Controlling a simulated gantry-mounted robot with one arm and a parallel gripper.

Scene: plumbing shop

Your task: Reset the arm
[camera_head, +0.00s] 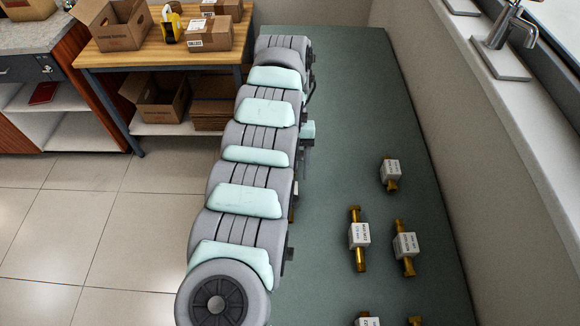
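My arm, in grey and mint-green segments, stretches from the lower middle of the head view up to the far end of the green work surface (345,100). It lies along the left side of that surface and covers much of its left edge. My gripper cannot be made out; no fingertips show. Several brass fittings with white labels lie on the right part of the surface: one farther back (390,172), a longer one at the middle (358,236), one to its right (405,245). Others are cut off at the bottom edge.
A wall and a ledge with a metal tap (508,28) bound the right side. The tiled floor (110,220) at left is clear.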

